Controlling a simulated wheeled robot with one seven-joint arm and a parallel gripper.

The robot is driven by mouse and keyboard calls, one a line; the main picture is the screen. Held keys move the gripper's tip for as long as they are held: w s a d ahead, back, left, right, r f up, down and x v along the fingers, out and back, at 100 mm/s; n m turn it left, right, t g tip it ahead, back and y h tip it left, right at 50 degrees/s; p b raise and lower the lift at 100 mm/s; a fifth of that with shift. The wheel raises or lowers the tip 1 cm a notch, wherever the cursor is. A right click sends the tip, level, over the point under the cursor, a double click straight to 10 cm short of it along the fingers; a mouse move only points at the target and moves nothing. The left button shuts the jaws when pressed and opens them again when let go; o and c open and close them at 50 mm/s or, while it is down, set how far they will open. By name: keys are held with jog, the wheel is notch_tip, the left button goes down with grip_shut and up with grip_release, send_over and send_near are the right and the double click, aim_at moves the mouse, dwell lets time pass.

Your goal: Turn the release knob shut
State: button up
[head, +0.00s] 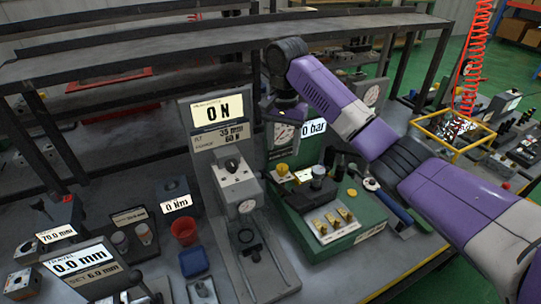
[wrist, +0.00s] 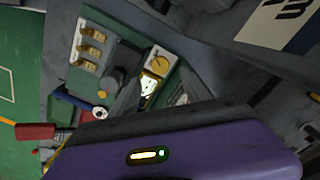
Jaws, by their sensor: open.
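The green valve block (head: 363,228) stands on the bench right of centre, with a "0 bar" display (head: 313,128) at its back. A yellow knob (head: 281,169) sits on a pale plate at its back left; I take it to be the release knob. It also shows in the wrist view (wrist: 159,66), beside a small lit label. A round black knob (head: 318,172) and several brass valve handles (head: 332,221) are on the same block. My gripper (head: 284,128) is open and empty, above and behind the yellow knob, apart from it. Its fingertips are hard to make out.
A dark shelf (head: 150,60) runs behind. A yellow-framed bin (head: 430,133) and red coiled hose are at right.

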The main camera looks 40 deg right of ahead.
aim_at(282, 167)
jog(key=shift+f, duration=3.85)
grip_shut()
